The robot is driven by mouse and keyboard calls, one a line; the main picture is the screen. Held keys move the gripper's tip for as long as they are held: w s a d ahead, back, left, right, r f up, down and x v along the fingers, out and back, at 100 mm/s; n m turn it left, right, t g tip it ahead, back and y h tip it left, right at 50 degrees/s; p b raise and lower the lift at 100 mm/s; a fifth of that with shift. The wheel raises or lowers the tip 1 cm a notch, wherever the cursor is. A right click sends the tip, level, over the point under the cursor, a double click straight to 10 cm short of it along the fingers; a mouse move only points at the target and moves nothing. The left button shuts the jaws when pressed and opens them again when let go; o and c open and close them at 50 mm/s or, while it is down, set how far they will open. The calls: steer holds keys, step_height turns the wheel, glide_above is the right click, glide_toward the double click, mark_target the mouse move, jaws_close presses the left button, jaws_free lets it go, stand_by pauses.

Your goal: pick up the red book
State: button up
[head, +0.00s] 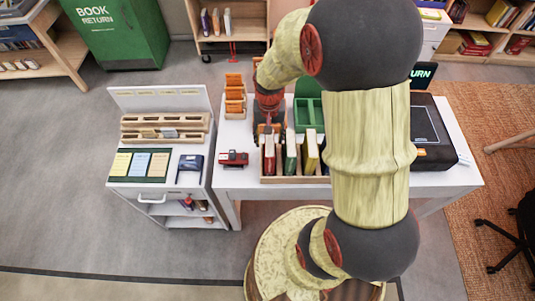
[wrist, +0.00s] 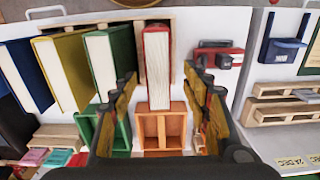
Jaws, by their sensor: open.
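The red book (head: 269,155) stands upright at the left end of a row in a wooden rack on the white table. In the wrist view the red book (wrist: 157,62) shows its pale page edge and thin red covers. My gripper (head: 268,130) is over the table, just behind the red book in the head view. In the wrist view my gripper (wrist: 166,80) is open, with one finger on each side of the book's line. I see no contact, and the gap to the book is hard to judge.
A green book (head: 291,157) and a yellow book (head: 311,152) stand to the right; a blue book (wrist: 25,75) also shows. A red device (head: 232,157) lies left of the rack. Orange (head: 235,95) and green (head: 308,105) organizers stand behind.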

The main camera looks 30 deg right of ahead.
mark_target(270, 142)
steer(key=shift+s+d+f, duration=0.1)
steer(key=shift+s+f, duration=0.05)
steer(key=shift+f, duration=0.55)
step_height(270, 142, down, 4)
steer(key=shift+r+b, duration=0.1)
steer(key=shift+b, duration=0.6)
steer(key=c, duration=0.3)
jaws_close()
